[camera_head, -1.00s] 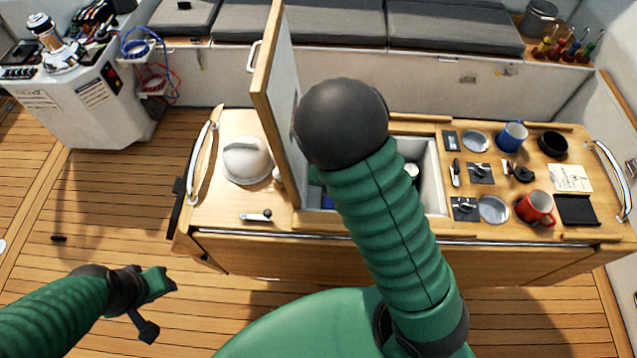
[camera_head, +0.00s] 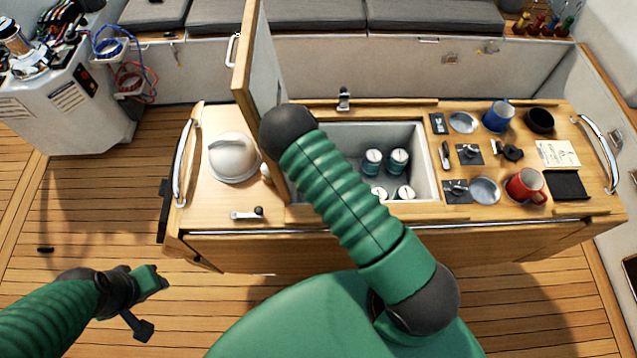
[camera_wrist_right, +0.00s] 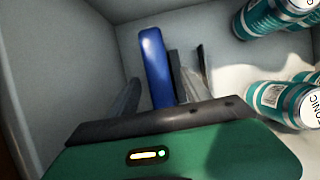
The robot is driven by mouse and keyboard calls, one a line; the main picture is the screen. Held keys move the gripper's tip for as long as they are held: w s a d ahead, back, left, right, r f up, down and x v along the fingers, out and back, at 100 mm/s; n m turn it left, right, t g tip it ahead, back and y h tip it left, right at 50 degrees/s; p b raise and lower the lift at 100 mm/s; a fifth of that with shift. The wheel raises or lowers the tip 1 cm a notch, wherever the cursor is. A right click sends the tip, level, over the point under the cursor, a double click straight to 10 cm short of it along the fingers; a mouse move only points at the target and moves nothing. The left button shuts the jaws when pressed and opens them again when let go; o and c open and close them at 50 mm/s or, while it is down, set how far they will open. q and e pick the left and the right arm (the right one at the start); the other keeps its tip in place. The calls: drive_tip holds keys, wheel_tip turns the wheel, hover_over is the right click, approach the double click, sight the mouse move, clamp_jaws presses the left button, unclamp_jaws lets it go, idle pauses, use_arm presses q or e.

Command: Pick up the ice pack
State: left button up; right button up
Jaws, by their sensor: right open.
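A blue ice pack (camera_wrist_right: 155,65) stands on edge inside the cool box, in the right wrist view. My right gripper (camera_wrist_right: 166,80) is open, with its dark fingers on either side of the pack. I cannot tell whether they touch it. In the head view my right arm reaches into the cool box (camera_head: 432,165) and hides the gripper and the ice pack. My left gripper (camera_head: 145,298) hangs over the floor at lower left, away from the counter; its jaw opening is unclear.
Several teal cans (camera_head: 398,160) stand in the box, right of the pack in the wrist view. The raised lid (camera_head: 250,60) stands at the box's left side. A white dome (camera_head: 232,158) is left of it. Mugs, including a red mug (camera_head: 525,186), and small items lie right.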

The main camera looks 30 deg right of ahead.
drive_tip(key=shift+w+d+f, duration=0.1)
drive_tip(key=shift+f, duration=0.45)
drive_tip(key=shift+w+f, duration=0.15)
drive_tip(key=shift+w, duration=0.1)
drive_tip(key=shift+s+f, duration=0.1)
drive_tip(key=shift+f, duration=0.05)
clamp_jaws()
idle(0.4)
